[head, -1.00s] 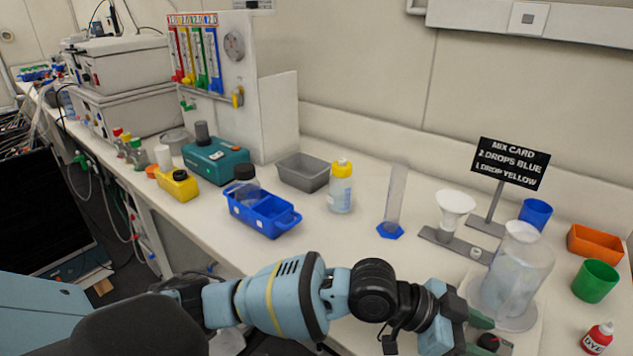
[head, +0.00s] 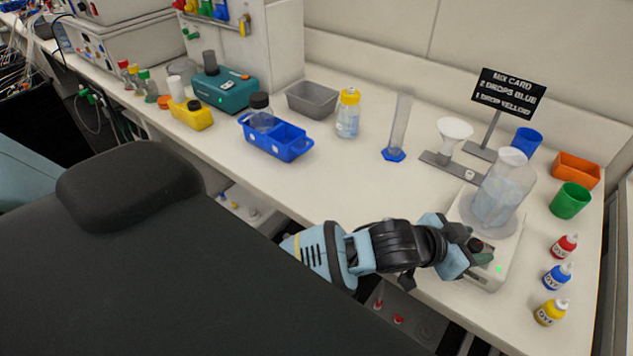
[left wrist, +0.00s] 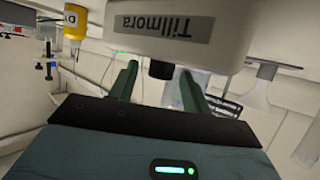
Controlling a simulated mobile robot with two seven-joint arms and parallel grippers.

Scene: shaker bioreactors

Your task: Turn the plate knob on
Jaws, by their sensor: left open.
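The white plate (head: 508,250) stands near the right front of the bench with a clear flask (head: 499,190) of pale liquid on it. Its dark knob (head: 475,246) is on the front, and a small green light (head: 498,268) glows beside it. In the left wrist view the plate's front (left wrist: 215,30) reads "Tillmora" and the black knob (left wrist: 161,69) sticks out. My left gripper (head: 482,254) is open at the plate's front. In the left wrist view its green fingers (left wrist: 158,76) stand either side of the knob, with gaps showing. My right gripper is not in view.
Red (head: 564,246), blue (head: 557,276) and yellow (head: 551,312) dye bottles stand right of the plate. A green cup (head: 570,200) and an orange tray (head: 576,170) are behind them. A funnel stand (head: 450,165) is behind left.

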